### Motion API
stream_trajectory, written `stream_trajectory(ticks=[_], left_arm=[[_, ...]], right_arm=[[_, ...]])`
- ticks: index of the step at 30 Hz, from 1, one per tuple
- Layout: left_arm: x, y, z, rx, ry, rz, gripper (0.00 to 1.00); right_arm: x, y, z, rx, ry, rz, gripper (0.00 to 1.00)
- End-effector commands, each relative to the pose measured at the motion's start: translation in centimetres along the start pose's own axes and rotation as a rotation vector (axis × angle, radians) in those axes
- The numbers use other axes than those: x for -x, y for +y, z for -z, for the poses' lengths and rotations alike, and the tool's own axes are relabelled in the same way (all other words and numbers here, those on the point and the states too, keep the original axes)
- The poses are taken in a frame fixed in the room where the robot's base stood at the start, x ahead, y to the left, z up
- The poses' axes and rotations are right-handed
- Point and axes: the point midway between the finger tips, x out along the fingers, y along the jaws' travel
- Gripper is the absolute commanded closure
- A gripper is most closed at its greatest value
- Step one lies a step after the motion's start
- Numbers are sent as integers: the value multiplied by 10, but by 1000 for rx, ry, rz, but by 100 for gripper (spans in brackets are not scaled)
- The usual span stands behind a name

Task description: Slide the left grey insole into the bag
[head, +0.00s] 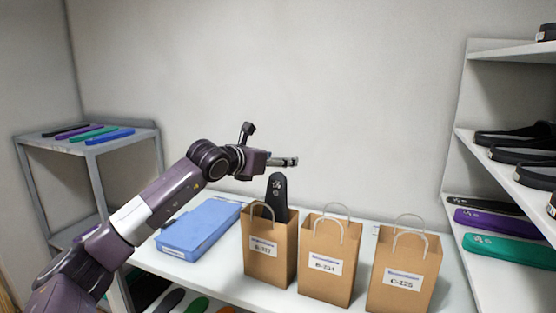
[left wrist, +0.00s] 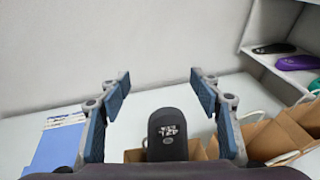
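A dark grey insole (head: 277,194) stands upright in the left paper bag (head: 270,257), its upper part sticking out above the rim. In the left wrist view the insole (left wrist: 168,134) shows its rounded end with white print, low in the picture between the spread fingers. My left gripper (head: 284,161) is above the insole, apart from it. In the left wrist view its blue-padded fingers (left wrist: 160,88) are wide apart with nothing between the pads. The insole's lower part is hidden inside the bag. My right gripper is not in view.
The middle bag (head: 327,265) and right bag (head: 404,275) stand beside it on the white table. A blue box (head: 200,230) lies left of the bags. A shelf (head: 87,144) with insoles stands left; racks (head: 505,127) with sandals and insoles stand right.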

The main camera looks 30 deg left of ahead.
Motion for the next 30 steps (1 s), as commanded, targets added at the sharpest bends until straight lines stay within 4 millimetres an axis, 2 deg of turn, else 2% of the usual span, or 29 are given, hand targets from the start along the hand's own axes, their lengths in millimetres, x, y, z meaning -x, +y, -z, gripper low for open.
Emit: stream_trajectory(ticks=[8,13,22,30], left_arm=[[0,0,0,0,0,0,38],[10,2,0,-2,0,-2,38],[60,1,1,-6,3,-3,38],[95,1,1,-6,4,-4,38]], right_arm=[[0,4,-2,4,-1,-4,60],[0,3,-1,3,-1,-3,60],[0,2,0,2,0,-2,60],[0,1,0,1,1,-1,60]])
